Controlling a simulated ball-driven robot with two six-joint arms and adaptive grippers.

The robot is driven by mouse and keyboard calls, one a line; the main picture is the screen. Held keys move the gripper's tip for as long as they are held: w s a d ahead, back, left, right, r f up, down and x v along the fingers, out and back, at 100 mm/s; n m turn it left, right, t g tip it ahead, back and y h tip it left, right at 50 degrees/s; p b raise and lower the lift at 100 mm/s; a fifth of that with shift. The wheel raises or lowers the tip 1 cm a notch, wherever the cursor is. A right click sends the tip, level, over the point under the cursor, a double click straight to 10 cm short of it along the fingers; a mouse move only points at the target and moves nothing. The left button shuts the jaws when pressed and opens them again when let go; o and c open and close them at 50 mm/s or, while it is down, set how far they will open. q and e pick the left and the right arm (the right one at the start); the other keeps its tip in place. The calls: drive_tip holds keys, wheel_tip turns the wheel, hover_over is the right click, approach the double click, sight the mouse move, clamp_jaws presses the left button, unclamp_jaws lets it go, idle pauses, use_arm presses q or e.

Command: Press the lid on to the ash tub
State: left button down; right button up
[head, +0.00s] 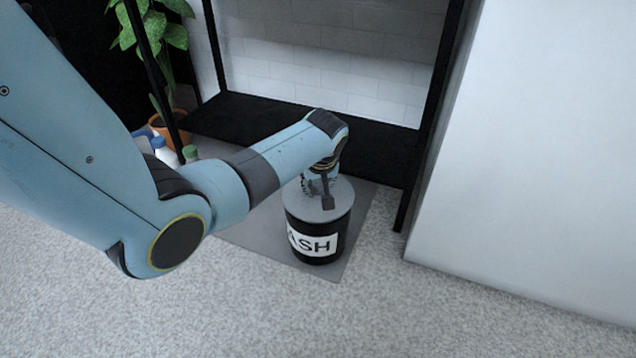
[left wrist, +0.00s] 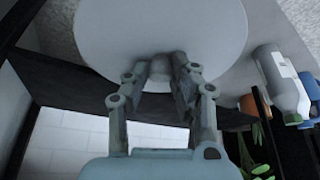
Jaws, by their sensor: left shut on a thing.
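The ash tub (head: 316,246) is a black cylinder with a white label reading "ASH", upright on a grey mat. The lid (head: 338,199), a flat light grey disc, lies over the tub's top. I cannot tell whether it is fully seated. In the left wrist view the lid (left wrist: 205,28) fills the upper middle and hides the tub. My left gripper (head: 326,193) points down over the lid's middle. In the left wrist view its fingers (left wrist: 167,70) are shut on a small grey knob (left wrist: 161,68) on the lid. My right gripper is not in view.
The grey mat (head: 362,215) lies before a black shelf frame (head: 390,160) with a white brick wall behind. A white wall block (head: 520,170) stands at right. Bottles (head: 163,153) and a potted plant (head: 170,125) stand at back left. The carpet in front is clear.

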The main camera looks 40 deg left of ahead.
use_arm(q)
drive_tip(key=shift+f, duration=0.15)
idle(0.5)
drive_tip(key=c, duration=0.5)
unclamp_jaws()
drive_tip(key=shift+c, duration=0.2)
